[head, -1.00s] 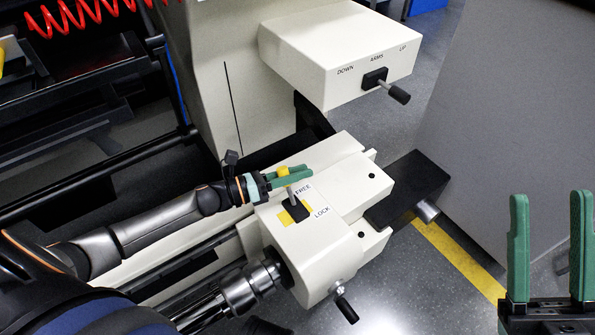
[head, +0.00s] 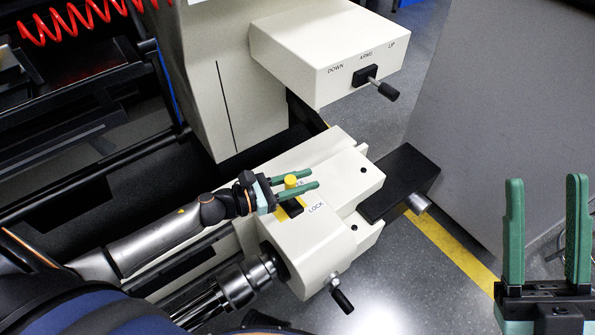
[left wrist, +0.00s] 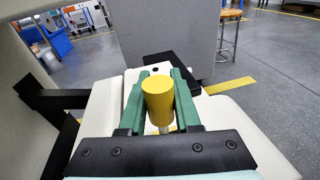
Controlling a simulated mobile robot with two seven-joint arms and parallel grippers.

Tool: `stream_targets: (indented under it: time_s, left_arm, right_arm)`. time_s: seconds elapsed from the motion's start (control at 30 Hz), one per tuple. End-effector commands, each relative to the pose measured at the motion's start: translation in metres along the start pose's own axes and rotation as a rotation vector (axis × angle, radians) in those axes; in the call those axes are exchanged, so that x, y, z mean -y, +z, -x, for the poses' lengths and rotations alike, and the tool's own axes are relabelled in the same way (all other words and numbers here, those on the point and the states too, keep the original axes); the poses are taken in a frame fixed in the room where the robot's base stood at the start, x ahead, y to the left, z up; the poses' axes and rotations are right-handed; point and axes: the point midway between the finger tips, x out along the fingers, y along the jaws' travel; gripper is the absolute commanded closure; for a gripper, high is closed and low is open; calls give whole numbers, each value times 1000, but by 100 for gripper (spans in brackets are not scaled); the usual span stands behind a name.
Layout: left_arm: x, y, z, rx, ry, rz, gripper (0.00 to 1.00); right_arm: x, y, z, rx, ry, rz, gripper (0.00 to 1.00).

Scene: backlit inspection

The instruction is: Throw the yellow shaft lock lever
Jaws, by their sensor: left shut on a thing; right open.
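The yellow shaft lock lever (head: 290,181) has a round yellow knob and stands on a cream housing (head: 325,240), over a black slot plate with a yellow patch. It also shows in the left wrist view (left wrist: 158,101), with a bit of metal stem below the knob. My left gripper (head: 314,178) is shut on the lever, its green fingers on either side of the knob. The fingers hide most of the stem and part of the FREE label; the LOCK label (head: 316,208) is readable. My right gripper (head: 546,182) is open and empty at the right edge.
A cream box (head: 330,65) marked DOWN, ARMS, UP carries a black-handled lever (head: 388,91) at the back. A black-gripped handle (head: 342,299) sticks out of the housing's front. A black block (head: 405,178) and a grey panel (head: 495,110) stand to the right.

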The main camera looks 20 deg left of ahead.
Motion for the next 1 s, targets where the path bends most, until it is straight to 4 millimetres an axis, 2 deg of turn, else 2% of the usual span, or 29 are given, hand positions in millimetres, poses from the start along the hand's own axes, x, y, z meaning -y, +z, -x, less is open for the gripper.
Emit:
stream_targets:
  time_s: [0.2,0.5,1.0]
  left_arm:
    - [15,-3,-3,-37,20,-188,100]
    - [27,-8,-6,-75,42,-375,100]
    - [33,-13,-8,-96,52,-474,100]
  right_arm:
    - [0,0,0,1,-1,1,50]
    - [1,0,1,2,-1,-3,50]
    - [2,1,1,2,-2,-7,50]
